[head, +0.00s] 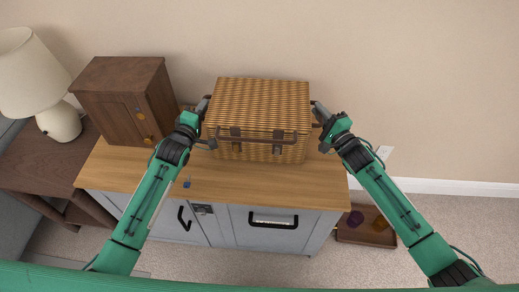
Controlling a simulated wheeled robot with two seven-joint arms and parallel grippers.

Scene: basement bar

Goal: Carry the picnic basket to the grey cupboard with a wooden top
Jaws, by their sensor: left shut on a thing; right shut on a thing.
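The wicker picnic basket (262,105) is over the wooden top of the grey cupboard (240,190). It looks level, with its front handle and straps facing me. I cannot tell whether its base touches the top. My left gripper (206,108) is shut on the basket's left side. My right gripper (317,110) is shut on its right side. The fingertips are partly hidden against the basket. The cupboard's grey front with black handles shows below the top.
A dark wooden box cabinet (120,97) stands on the top's left part. A cream lamp (35,85) stands on a dark side table (45,165) at left. A low brown tray (365,232) with small items lies on the carpet at right. The top's front strip is mostly bare.

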